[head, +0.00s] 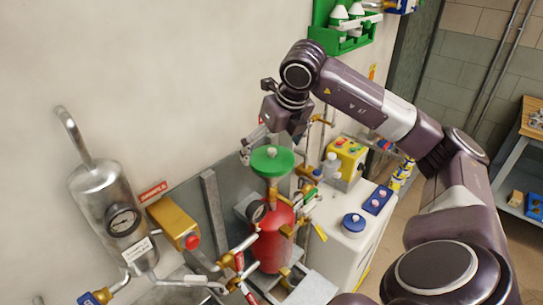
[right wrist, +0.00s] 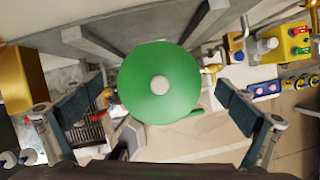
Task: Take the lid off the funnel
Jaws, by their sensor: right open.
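The funnel's lid (head: 272,161) is a round green disc with a pale knob in its middle. It sits on top of the green funnel (head: 272,179) above a red tank. In the right wrist view the lid (right wrist: 159,83) lies between the open fingers, apart from both, with its knob (right wrist: 160,85) near the middle of the picture. My right gripper (head: 262,143) is open and empty, just above and beside the lid; in the wrist view its fingers (right wrist: 160,113) are spread wide. The funnel is mostly hidden under the lid in the wrist view. My left gripper is not in view.
A red tank (head: 271,238) with pipes and valves stands below the funnel. A steel cylinder with a gauge (head: 102,205) is at the left. The wall is close behind.

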